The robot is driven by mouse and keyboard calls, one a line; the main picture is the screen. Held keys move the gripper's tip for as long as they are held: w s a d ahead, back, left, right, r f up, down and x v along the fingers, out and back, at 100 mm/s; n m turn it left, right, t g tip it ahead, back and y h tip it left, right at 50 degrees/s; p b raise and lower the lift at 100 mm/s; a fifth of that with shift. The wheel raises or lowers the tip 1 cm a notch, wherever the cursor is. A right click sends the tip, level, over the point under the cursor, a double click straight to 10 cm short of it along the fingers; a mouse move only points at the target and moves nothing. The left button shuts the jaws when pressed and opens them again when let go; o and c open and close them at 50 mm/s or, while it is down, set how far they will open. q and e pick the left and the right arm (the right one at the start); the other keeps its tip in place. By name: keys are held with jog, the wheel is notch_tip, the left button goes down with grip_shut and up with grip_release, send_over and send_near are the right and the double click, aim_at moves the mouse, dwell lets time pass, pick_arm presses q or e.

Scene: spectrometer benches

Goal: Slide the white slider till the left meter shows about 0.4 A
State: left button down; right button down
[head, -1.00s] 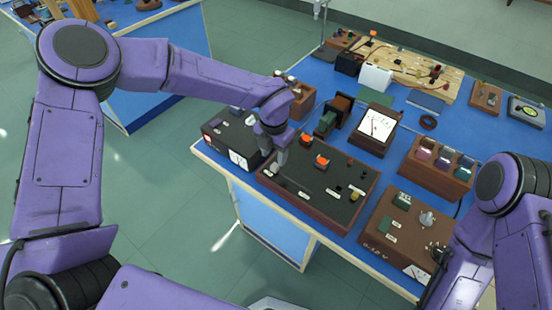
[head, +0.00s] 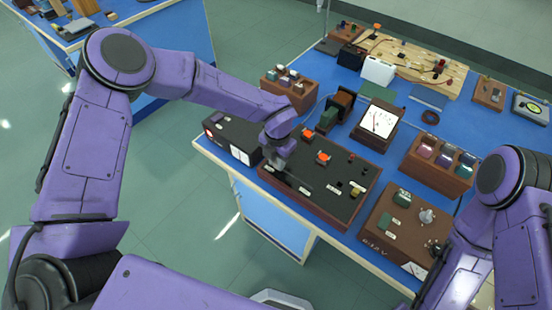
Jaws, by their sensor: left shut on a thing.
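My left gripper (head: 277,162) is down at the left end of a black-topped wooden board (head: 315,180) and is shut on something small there. The white slider is hidden by the fingers, so I cannot see it clearly. The board also carries two orange knobs (head: 323,158) and several small white labels. A meter with a white face (head: 379,121) stands in a wooden case behind the board; its reading is too small to tell. A black box with a white front panel (head: 240,155) stands just left of the board. My right gripper is out of view.
A wooden box with a green block and a grey knob (head: 426,215) stands right of the board. A rack of coloured blocks (head: 447,151) is behind it. A wooden rack (head: 289,88) stands behind my left forearm. The blue table's front edge runs close to the board.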

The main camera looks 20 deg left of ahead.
aim_at(292, 176)
pick_arm(q)
jog(key=d, duration=0.1)
jog(key=s+d, duration=0.1)
jog(key=d, duration=0.1)
jog(key=d+b, duration=0.1)
jog(key=d, duration=0.1)
jog(key=shift+s+f, duration=0.1)
jog(key=shift+s, duration=0.2)
jog(key=shift+s+d, duration=0.1)
jog(key=shift+d, duration=0.2)
jog(key=shift+a, duration=0.2)
jog(key=c, duration=1.1)
grip_release()
jog(key=shift+o, duration=0.7)
jog(key=shift+r, duration=0.2)
notch_tip(292, 176, up, 10)
jog(key=b, duration=0.2)
jog(key=shift+r+b, duration=0.2)
jog(key=shift+b, duration=0.1)
